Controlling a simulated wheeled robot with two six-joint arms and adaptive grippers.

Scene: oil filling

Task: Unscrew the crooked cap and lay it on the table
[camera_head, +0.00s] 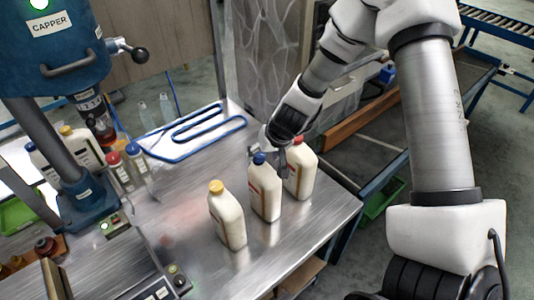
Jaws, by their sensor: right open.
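Three white bottles stand upright on the steel table (185,240). The front bottle (228,220) has a yellow cap (216,187). The middle bottle (265,195) has a blue cap (259,158). The rear right bottle (302,175) has a red cap (298,140). My right gripper (267,155) comes down from the upper right and is open at the blue cap, with a finger between the middle and rear bottles. It partly hides both caps, and I cannot tell whether it touches them. Which cap sits crooked is too small to tell. My left gripper is not in view.
A blue capper machine (55,60) stands at the left, with more bottles (82,148) beside it. A blue looped hose or rack (205,125) lies at the back of the table. The tabletop left of the yellow-capped bottle is mostly clear. The table's right edge is near the bottles.

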